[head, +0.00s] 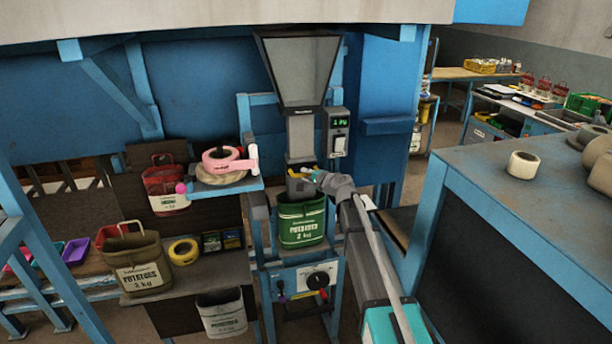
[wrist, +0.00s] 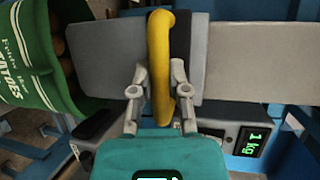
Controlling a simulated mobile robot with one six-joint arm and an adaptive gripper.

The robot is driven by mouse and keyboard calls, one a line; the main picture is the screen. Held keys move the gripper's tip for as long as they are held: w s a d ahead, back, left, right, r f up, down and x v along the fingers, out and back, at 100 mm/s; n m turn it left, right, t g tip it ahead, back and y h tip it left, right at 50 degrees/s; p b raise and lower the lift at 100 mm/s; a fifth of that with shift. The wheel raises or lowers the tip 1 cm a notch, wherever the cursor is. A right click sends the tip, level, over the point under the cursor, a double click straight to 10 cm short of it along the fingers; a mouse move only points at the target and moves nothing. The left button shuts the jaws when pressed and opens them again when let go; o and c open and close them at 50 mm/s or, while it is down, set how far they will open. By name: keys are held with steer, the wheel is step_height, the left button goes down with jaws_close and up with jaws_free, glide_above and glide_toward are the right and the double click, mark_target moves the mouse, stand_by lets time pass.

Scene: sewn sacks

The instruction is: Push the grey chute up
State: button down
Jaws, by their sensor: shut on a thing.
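The grey chute (head: 298,188) sits under the spout of the grey hopper (head: 303,72). It also fills the upper middle of the wrist view (wrist: 112,58), with a yellow handle (wrist: 158,45) across it. My gripper (head: 312,176) is shut on this yellow handle; its two fingers (wrist: 160,88) lie on either side of it in the wrist view. The green sack (head: 302,224) hangs open just below the chute. In the wrist view the sack (wrist: 28,60) is at the left, with brown potatoes in its mouth. My wrist partly hides the chute in the head view.
A scale display (head: 341,122) reading 1 kg is right of the spout. A small shelf (head: 228,187) with tape rolls stands left of the chute. An olive sack (head: 139,265) is on the lower left bench. A grey-topped table (head: 500,185) bounds the right side.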

steer(key=shift+w+r, duration=0.1)
steer(key=shift+r, duration=0.15)
step_height(320, 180, up, 15)
steer(key=p, duration=1.5)
steer(key=shift+r+p, duration=0.15)
steer(key=shift+p, duration=0.2)
steer(key=shift+w, duration=0.1)
steer(key=shift+w+r, duration=0.1)
steer(key=c, duration=0.7)
jaws_free()
steer(key=shift+o, duration=0.5)
steer(key=shift+s, duration=0.2)
